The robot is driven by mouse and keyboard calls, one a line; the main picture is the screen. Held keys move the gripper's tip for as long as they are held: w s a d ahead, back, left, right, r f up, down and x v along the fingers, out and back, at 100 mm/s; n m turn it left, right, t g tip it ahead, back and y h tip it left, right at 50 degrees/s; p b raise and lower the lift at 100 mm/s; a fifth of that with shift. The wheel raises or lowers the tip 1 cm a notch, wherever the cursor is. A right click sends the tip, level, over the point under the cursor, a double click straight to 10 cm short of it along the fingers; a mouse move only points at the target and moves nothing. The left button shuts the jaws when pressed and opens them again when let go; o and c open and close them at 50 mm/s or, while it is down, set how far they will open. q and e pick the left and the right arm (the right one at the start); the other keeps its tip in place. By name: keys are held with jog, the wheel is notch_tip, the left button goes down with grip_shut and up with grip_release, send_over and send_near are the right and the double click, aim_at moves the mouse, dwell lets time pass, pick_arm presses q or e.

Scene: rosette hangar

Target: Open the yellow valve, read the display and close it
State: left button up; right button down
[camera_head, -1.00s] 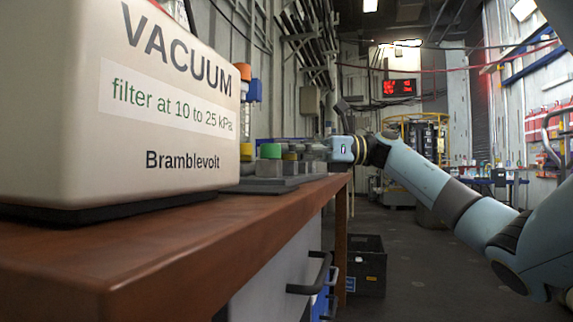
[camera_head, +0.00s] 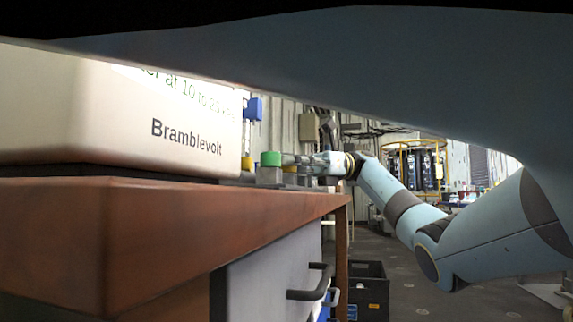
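A small yellow part (camera_head: 247,163), possibly the yellow valve, shows at the right edge of the white box; most of it is hidden. A green cap (camera_head: 270,159) on a grey block stands just right of it. My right gripper (camera_head: 290,159) reaches in over the bench from the right, with its fingers pointing left close behind or beside the green cap. It is too small and edge-on to tell whether it is open or touching anything. My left gripper is not in view. No display shows now; a large light-blue link of mine covers the upper picture.
The white Bramblevolt box (camera_head: 90,120) fills the left of the brown workbench (camera_head: 200,215), its upper label partly covered. A blue part (camera_head: 254,108) sits behind it. A black crate (camera_head: 365,290) stands on the floor beside the bench. The floor at right is open.

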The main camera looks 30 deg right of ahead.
jog(key=shift+d, duration=0.1)
jog(key=c, duration=0.9)
grip_release()
jog(key=shift+d, duration=0.1)
jog(key=shift+c, duration=0.2)
notch_tip(320, 180, up, 10)
jog(key=shift+f, duration=0.1)
